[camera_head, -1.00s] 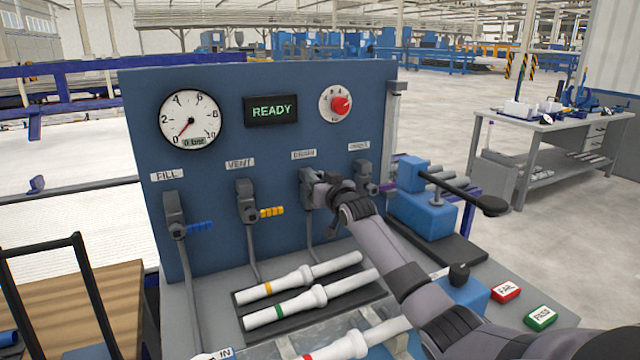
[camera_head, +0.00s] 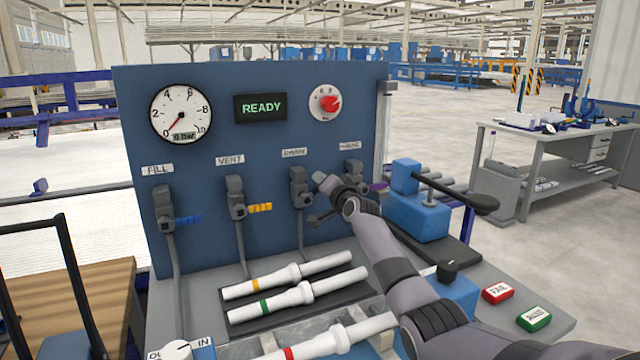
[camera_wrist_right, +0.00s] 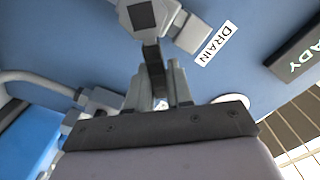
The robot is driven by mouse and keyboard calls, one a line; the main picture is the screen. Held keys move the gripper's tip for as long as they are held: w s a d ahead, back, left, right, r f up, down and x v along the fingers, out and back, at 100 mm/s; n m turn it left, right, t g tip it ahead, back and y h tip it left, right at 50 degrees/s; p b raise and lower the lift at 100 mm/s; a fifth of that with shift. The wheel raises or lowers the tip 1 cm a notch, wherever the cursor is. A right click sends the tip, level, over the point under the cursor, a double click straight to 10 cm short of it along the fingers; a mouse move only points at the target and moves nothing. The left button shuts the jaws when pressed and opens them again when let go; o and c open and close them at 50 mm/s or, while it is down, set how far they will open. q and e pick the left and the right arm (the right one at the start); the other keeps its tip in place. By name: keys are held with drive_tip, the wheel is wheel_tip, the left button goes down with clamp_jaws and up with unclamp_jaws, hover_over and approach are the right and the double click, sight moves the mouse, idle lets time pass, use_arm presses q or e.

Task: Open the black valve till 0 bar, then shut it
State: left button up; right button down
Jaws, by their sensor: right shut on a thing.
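The black valve, labelled DRAIN, has its grey body (camera_head: 301,188) on the blue panel, third from the left. Its black handle (camera_wrist_right: 154,62) runs from the body into my right gripper (camera_wrist_right: 158,90) in the right wrist view. The fingers are shut on the handle. In the head view the right gripper (camera_head: 322,200) is just right of the valve body and hides most of the handle. The round gauge (camera_head: 181,114) reads 0 bar, with its needle at the 0 mark. My left gripper is not in view.
The blue-handled FILL valve (camera_head: 165,208) and yellow-handled VENT valve (camera_head: 237,197) stand to the left. Another valve (camera_head: 354,173) is close on the right, partly behind my arm. White pipes (camera_head: 290,275) lie below. The display (camera_head: 261,107) reads READY.

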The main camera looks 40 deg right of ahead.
drive_tip(key=shift+s+d+f+m+b, duration=0.1)
drive_tip(key=shift+d+f+m+b, duration=0.2)
drive_tip(key=shift+f+m, duration=0.75)
drive_tip(key=shift+s+d+f+m+b, duration=0.15)
drive_tip(key=shift+f+m+b, duration=0.25)
drive_tip(key=shift+m, duration=1.2)
drive_tip(key=shift+w+d+f+m+b, duration=0.1)
drive_tip(key=shift+d+f+m+b, duration=0.3)
drive_tip(key=shift+m, duration=0.95)
drive_tip(key=shift+a+f, duration=0.15)
drive_tip(key=shift+f, duration=0.1)
drive_tip(key=c, duration=1.1)
unclamp_jaws()
drive_tip(key=shift+s, duration=0.15)
drive_tip(key=p+v, duration=0.2)
drive_tip(key=v, duration=0.5)
drive_tip(key=shift+p, duration=0.35)
